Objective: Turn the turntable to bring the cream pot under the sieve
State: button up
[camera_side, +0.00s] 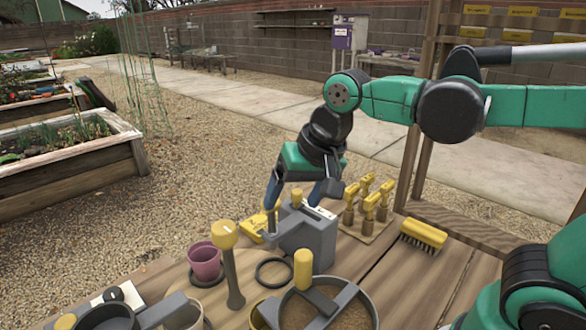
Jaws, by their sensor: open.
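My gripper (294,202) is open, with its blue fingers pointing down on either side of a small yellow knob on a grey box. I cannot tell whether they touch it. At the bottom edge is a round grey-rimmed piece (372,312) with crossing bars, a tan inside and an upright yellow peg (303,268). At bottom left is a dark round pan-like piece (106,316) with a grey bar. I cannot tell which of these is the sieve or the turntable. A tan rim (258,316) shows partly behind the grey-rimmed piece; I cannot tell if it is the cream pot.
The grey box (312,242) stands on the wooden table (415,285). A pink pot (205,261), yellow-topped post (230,265) and dark ring (273,272) are left of it. The front-right boards are clear.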

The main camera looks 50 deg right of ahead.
aim_at(223, 226)
jog(key=w+a+r+m+g, duration=0.1)
jog(key=a+m, duration=0.2)
jog(key=w+a+r+m+g, duration=0.1)
jog(key=a+m+g, duration=0.1)
jog(key=m, duration=0.1)
jog(key=w+a+r+m+g, duration=0.1)
jog(key=w+a+m, duration=0.1)
jog(key=a+m, duration=0.1)
jog(key=shift+w+a, duration=0.1)
jog(key=shift+a, duration=0.2)
jog(key=shift+w+a+m+g+h, duration=0.1)
jog(key=shift+a+m+g+h, duration=0.2)
jog(key=shift+m+g, duration=0.1)
jog(key=shift+a+f, duration=0.1)
jog(key=shift+f, duration=2.65)
grip_shut()
